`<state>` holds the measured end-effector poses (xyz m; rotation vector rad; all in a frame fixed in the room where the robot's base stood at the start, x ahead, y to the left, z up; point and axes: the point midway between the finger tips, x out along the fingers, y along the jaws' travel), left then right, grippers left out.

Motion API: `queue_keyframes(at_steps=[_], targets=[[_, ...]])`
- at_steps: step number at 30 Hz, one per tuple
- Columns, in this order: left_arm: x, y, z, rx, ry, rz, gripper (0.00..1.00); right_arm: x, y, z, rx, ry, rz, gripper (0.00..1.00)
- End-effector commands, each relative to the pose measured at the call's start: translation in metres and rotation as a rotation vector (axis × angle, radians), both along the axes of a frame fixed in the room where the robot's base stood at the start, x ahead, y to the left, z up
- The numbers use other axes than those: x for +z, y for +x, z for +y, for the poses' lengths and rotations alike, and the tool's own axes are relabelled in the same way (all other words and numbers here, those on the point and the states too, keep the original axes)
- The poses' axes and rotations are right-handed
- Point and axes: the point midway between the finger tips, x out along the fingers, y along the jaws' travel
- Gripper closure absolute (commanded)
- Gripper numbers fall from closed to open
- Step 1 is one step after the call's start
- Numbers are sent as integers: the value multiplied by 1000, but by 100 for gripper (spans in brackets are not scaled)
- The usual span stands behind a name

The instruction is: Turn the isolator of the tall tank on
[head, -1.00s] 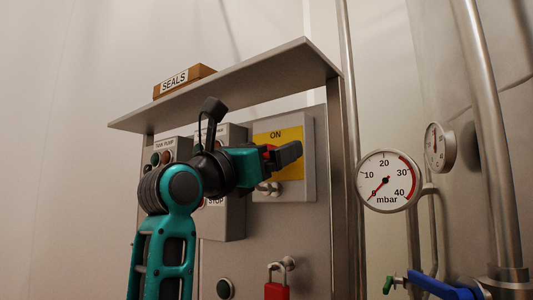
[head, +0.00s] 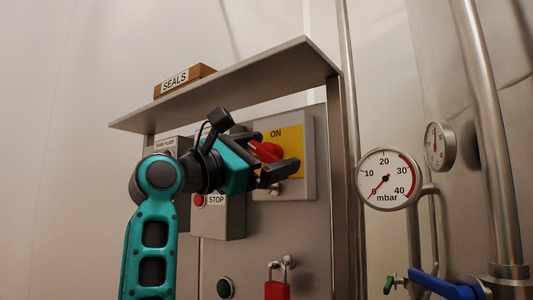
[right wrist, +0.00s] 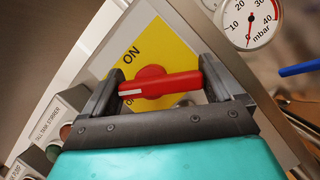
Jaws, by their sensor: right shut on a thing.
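The isolator is a red rotary handle (head: 266,151) on a yellow plate (head: 291,137) marked ON, set in a grey box (head: 308,170). In the head view the handle slants down to the right. My right gripper (head: 276,158) is tilted and shut on it. In the right wrist view the red handle (right wrist: 160,85) spans between the two dark fingers, its white mark at the left end. ON is readable on the yellow plate (right wrist: 150,50); lettering below it is mostly hidden by the handle and left finger. My left gripper is not in view.
A sloping metal hood (head: 235,85) with a SEALS box (head: 184,80) hangs above. A STOP button (head: 198,200) box stands left, a red padlock (head: 277,290) below. Right are a mbar gauge (head: 387,180), a smaller dial (head: 440,147), pipes and a blue lever (head: 440,285).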

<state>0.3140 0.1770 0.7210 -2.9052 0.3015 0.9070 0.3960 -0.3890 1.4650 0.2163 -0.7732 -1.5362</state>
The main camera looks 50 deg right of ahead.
Motion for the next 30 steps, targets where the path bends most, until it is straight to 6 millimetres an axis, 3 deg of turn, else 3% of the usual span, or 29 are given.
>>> queue_keyframes(at_steps=[10, 11, 13, 23, 30], targets=[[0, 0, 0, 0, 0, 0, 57, -1, 0, 0, 2, 4, -3, 37], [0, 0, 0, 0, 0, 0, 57, -1, 0, 0, 2, 4, -3, 5], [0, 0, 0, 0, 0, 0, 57, -1, 0, 0, 2, 4, -3, 0], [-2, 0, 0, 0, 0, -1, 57, -4, 2, 8, 1, 1, -1, 0], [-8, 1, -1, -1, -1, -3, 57, -19, 9, 51, 5, 2, 0, 0]])
